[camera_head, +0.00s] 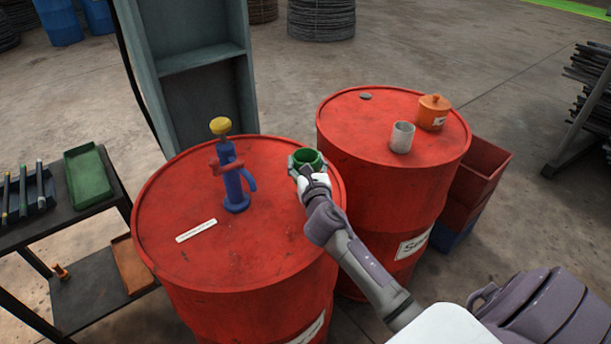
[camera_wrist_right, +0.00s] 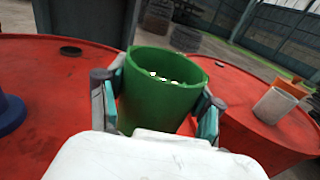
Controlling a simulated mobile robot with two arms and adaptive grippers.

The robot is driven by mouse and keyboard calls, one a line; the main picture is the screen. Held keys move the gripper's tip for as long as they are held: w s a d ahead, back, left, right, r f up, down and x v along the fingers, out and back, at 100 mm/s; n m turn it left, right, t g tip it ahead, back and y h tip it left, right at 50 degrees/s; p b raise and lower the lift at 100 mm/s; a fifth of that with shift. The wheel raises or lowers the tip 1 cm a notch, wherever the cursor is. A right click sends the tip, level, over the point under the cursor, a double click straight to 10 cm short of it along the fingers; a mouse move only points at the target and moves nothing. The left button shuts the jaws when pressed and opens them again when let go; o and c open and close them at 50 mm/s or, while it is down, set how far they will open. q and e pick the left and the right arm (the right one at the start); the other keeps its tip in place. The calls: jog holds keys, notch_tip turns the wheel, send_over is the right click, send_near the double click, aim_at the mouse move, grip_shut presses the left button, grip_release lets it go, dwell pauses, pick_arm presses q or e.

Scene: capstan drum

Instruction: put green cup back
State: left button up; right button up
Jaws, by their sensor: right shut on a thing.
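The green cup (camera_head: 307,157) is upright at the right edge of the left red drum (camera_head: 165,228). My right gripper (camera_head: 308,166) is shut on it, with one finger on each side. In the right wrist view the green cup (camera_wrist_right: 160,92) stands between the two fingers of my right gripper (camera_wrist_right: 158,105), with some small pale bits visible inside it. I cannot tell whether its base touches the drum top. The right red drum (camera_head: 365,135) stands just behind and to the right. My left gripper does not show.
A blue hand pump (camera_head: 233,185) with a yellow knob and a white label strip (camera_head: 196,230) are on the left drum. A whitish cup (camera_head: 402,137) and an orange lidded pot (camera_head: 433,113) stand on the right drum. A dark cart (camera_head: 95,215) is at left.

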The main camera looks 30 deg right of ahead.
jog(key=shift+w+f, duration=0.1)
jog(key=shift+f, duration=0.3)
notch_tip(320, 180, down, 3)
jog(key=shift+r+b, duration=0.2)
jog(key=shift+b, duration=0.4)
jog(key=shift+f, duration=0.3)
jog(key=shift+f, duration=0.25)
jog(key=o, duration=1.3)
jog(key=shift+r, duration=0.1)
